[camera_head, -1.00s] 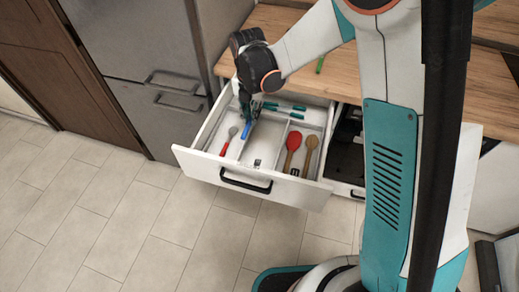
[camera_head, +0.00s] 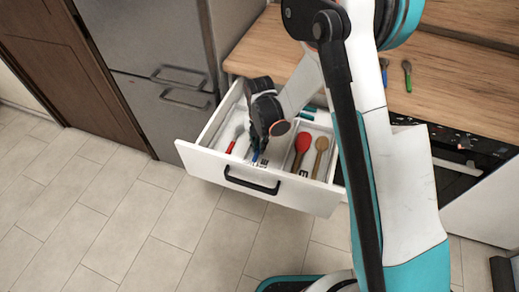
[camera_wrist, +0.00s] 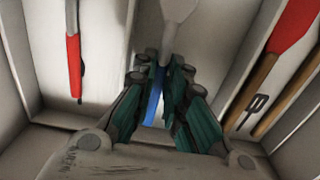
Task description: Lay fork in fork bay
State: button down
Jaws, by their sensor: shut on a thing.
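My gripper (camera_head: 258,145) is down inside the open white drawer (camera_head: 215,167). In the wrist view its teal fingers (camera_wrist: 166,72) are shut on the blue handle of the fork (camera_wrist: 153,103). The fork's grey metal end (camera_wrist: 178,12) points to the top of that view; its tines are not seen. The fork is over the middle bay (camera_wrist: 210,65), between two dividers. I cannot tell whether it touches the floor of the bay. A dark label shows at the front of the middle bay in the head view, partly hidden by my gripper.
A red-handled utensil (camera_wrist: 73,55) lies in the left bay. A red spoon (camera_head: 302,147) and a wooden spoon (camera_head: 320,150) lie in the right bay. Teal handles (camera_head: 308,114) lie at the back. A green-handled utensil (camera_head: 407,75) is on the wooden counter (camera_head: 460,85).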

jog(key=shift+f+b, duration=0.3)
jog(key=shift+f, duration=1.05)
jog(key=shift+f, duration=0.1)
jog(key=c, duration=1.9)
grip_release()
notch_tip(320, 180, up, 12)
jog(key=p, duration=0.4)
jog(key=shift+p, duration=0.3)
